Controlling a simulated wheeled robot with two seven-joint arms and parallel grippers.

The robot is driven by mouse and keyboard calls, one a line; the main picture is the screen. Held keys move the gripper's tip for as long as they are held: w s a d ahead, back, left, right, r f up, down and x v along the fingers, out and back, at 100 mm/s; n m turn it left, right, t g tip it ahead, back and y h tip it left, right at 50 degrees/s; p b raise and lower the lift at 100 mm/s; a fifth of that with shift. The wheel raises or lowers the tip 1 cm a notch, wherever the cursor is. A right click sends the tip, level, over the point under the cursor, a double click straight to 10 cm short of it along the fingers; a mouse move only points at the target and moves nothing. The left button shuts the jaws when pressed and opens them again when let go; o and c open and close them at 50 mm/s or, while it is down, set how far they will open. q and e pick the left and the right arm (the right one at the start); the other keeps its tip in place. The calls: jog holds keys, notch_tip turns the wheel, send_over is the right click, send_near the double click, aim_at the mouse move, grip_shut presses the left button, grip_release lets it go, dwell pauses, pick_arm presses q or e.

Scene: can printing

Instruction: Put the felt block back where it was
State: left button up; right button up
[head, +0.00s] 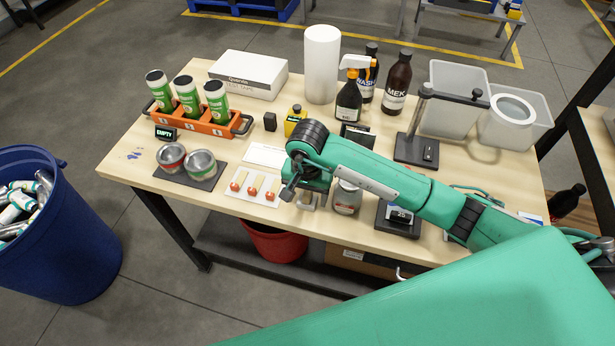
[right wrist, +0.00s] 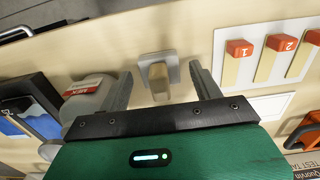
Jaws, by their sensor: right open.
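My right gripper (head: 306,192) points down over the front of the table. In the right wrist view its fingers (right wrist: 160,72) are apart. Between them, near the fingertips, is a small beige block (right wrist: 159,78) at a pale grey bracket (right wrist: 157,58). It may be the felt block, but I cannot tell for sure. The fingers do not visibly touch it. In the head view the arm mostly hides this spot. A small dark block (head: 270,121) stands at the middle of the table, left of a yellow can (head: 294,120). My left gripper is out of view.
A white card (head: 256,187) with red-tipped sticks lies left of the gripper; a jar (head: 347,197) stands close on its right. Two tins (head: 201,165) sit on a dark mat. Bottles, a stand (head: 415,150) and grey bins stand behind. A blue barrel (head: 60,240) is left of the table.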

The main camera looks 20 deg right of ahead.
aim_at(307, 192)
notch_tip(307, 192, up, 9)
jog(key=b, duration=0.2)
jog(key=shift+w+f+b, duration=0.1)
jog(key=shift+b, duration=0.3)
jog(key=shift+r, duration=1.05)
